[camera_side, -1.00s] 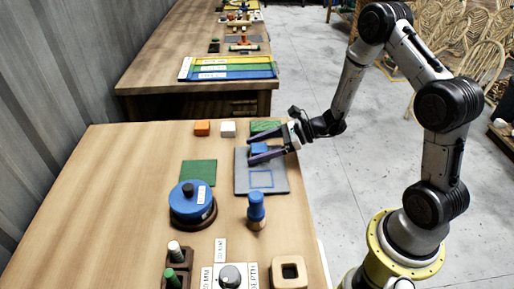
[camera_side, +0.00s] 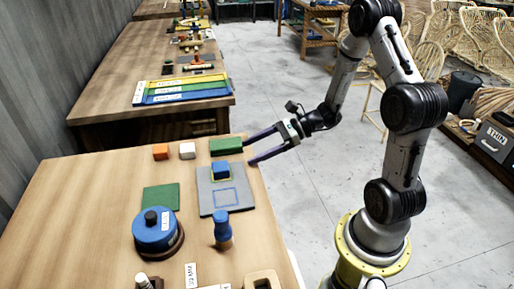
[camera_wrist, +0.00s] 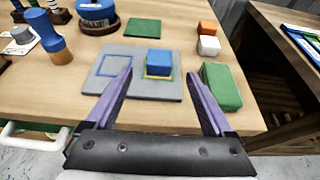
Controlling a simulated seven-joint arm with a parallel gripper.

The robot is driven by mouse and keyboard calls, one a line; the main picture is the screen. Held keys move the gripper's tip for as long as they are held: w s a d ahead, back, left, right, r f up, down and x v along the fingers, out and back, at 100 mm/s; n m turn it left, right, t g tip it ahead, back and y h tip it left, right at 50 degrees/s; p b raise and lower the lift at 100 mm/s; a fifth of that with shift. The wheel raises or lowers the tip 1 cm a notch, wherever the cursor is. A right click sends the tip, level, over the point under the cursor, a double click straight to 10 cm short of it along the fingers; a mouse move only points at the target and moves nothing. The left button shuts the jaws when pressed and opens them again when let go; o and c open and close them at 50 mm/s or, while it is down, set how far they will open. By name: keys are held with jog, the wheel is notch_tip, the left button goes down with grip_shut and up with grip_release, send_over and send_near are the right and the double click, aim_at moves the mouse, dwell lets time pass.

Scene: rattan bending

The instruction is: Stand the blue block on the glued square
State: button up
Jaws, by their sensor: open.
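The blue block (camera_side: 220,171) stands on the grey board (camera_side: 206,204). In the wrist view the blue block (camera_wrist: 159,57) sits at a yellow-outlined square (camera_wrist: 157,77), whose near edge shows along its base. An empty blue-outlined square (camera_wrist: 107,66) lies beside it on the board; I cannot tell by sight which square has glue. My gripper (camera_side: 251,152) is open and empty, off the board on its right side at the table edge. In the wrist view its purple fingers (camera_wrist: 159,74) are spread, with the block ahead between them, apart from it.
A green block (camera_side: 226,146) lies close to the fingers. Orange (camera_side: 160,152) and white (camera_side: 187,151) blocks stand behind. A green mat (camera_side: 161,197), blue round container (camera_side: 157,231) and blue-topped peg (camera_side: 222,230) are left and in front. The table's left side is clear.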

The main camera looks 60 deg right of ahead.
jog(key=shift+s+d+r, duration=0.15)
jog(key=shift+s+r, duration=0.05)
jog(key=s+a+r+n+g+h, duration=0.2)
jog(key=s+a+r+n+g, duration=0.5)
jog(key=s+a+n, duration=0.5)
jog(key=s+d+r+n+t+h, duration=0.3)
jog(key=s+d+r+n+h, duration=0.3)
jog(key=n, duration=0.9)
jog(key=shift+s+r+h, duration=0.5)
jog(key=shift+r+h, duration=0.05)
jog(key=shift+h, duration=0.25)
